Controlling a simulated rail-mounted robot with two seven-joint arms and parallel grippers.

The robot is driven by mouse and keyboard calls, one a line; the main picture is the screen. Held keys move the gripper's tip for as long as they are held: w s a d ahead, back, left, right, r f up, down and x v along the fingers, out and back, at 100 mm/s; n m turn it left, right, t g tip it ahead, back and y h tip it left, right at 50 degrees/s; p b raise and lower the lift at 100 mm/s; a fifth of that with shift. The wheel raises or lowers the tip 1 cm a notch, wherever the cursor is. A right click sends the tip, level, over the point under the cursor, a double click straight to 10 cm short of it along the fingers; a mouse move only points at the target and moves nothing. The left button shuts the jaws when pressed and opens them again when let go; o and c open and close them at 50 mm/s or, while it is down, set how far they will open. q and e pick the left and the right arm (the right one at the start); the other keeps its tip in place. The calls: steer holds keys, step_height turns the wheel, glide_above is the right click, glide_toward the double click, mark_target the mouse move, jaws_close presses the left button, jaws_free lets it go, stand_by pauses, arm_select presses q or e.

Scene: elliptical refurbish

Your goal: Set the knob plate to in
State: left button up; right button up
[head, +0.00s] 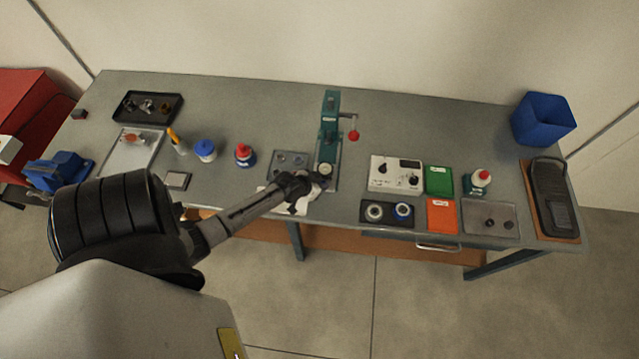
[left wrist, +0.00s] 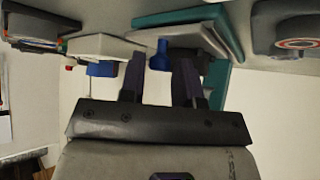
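My left gripper (head: 303,187) is at the front edge of the bench, just in front of the teal press (head: 328,135). In the left wrist view its two dark fingers (left wrist: 160,78) stand apart. A small blue knob-like piece (left wrist: 160,54) shows in or just beyond the gap, beside a pale plate (left wrist: 105,46); I see no clear grip on it. In the head view a white plate or sheet (head: 272,197) lies partly hidden under the gripper. I cannot tell for certain which piece is the knob plate. My right gripper is not in view.
A grey plate with holes (head: 290,160) lies left of the press. The press has a red-balled lever (head: 353,135). A white control box (head: 396,173) and a dark tray with two rings (head: 388,213) stand to the right. Bottles (head: 205,150) stand to the left.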

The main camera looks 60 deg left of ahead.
arm_select(q)
jaws_close()
steer(key=w+a+b, duration=0.1)
steer(key=w+a, duration=0.1)
steer(key=w+a+b, duration=0.1)
steer(key=a, duration=0.2)
steer(key=w+a+b, duration=0.2)
steer(key=a, duration=0.1)
steer(key=shift+w+a+f, duration=0.2)
steer(key=shift+w+a, duration=0.05)
steer(key=shift+w, duration=0.1)
steer(key=shift+w+a, duration=0.1)
steer(key=shift+a, duration=0.15)
